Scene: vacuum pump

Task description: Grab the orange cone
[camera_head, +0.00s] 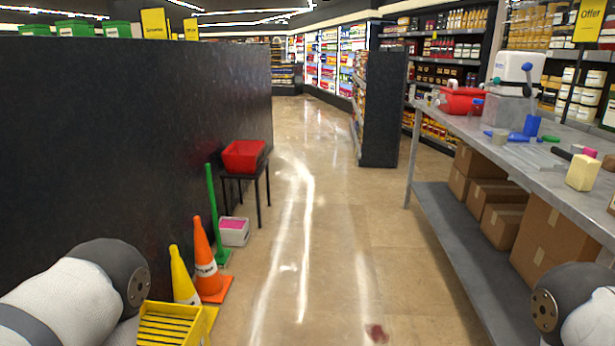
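The orange cone (205,262) stands upright on the floor at the lower left, with a white band around its middle. A yellow cone (183,278) stands close beside it on the left, nearer to me. Part of my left arm shows at the lower left, left of the cones. Part of my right arm shows at the lower right, by the metal table. Neither gripper is in view, so I cannot see whether they are open or shut.
A yellow slatted crate (172,325) stands in front of the cones. A green pole (212,215), a pale bin (233,232) and a black stand with a red basket (243,156) line the dark wall. A metal table (540,165) is at right.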

